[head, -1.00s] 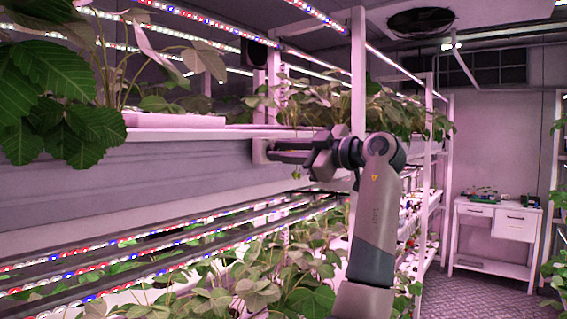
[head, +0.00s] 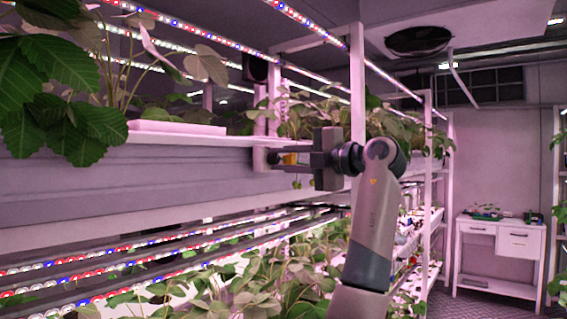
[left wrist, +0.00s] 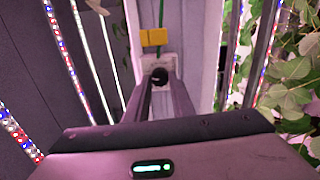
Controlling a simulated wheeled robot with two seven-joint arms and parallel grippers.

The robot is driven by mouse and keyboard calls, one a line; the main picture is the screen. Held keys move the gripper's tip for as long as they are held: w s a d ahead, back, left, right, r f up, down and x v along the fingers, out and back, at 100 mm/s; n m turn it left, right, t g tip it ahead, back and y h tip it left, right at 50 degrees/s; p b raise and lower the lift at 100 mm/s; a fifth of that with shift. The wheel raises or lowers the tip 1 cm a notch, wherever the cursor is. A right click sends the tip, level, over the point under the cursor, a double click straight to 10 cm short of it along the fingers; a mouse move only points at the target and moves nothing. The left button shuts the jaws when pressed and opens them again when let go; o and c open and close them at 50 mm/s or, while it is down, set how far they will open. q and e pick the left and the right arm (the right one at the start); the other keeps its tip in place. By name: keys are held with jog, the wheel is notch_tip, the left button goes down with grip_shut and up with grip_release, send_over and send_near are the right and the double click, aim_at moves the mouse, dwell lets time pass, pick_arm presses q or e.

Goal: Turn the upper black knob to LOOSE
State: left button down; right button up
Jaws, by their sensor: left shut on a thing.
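A black knob (left wrist: 160,76) sits on a pale plate (left wrist: 145,62) fixed to the white rack post in the left wrist view. My left gripper (left wrist: 160,84) is shut on this knob, its two fingers on either side of it. In the head view my left gripper (head: 277,157) reaches leftward to the post at shelf-edge height, its body upright. No LOOSE marking is readable. My right gripper is out of view.
A grey planting trough (head: 130,185) runs along the left, with leafy plants (head: 60,110) above. LED strips (head: 150,265) and more plants (head: 240,285) lie below. A white drawer table (head: 500,240) stands back right; the aisle floor before it is clear.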

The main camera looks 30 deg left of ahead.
pick_arm(q)
jog(key=shift+n, duration=0.8)
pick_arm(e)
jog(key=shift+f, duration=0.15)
pick_arm(q)
jog(key=shift+f, duration=0.1)
jog(key=c, duration=1.5)
grip_release()
jog(key=shift+c, duration=0.2)
jog(key=shift+d+b, duration=0.3)
jog(key=shift+d, duration=0.15)
jog(key=s+d+b, duration=0.1)
jog(key=d+b, duration=0.3)
jog(key=d, duration=1.2)
jog(key=shift+s+d, duration=0.15)
jog(key=shift+d, duration=0.1)
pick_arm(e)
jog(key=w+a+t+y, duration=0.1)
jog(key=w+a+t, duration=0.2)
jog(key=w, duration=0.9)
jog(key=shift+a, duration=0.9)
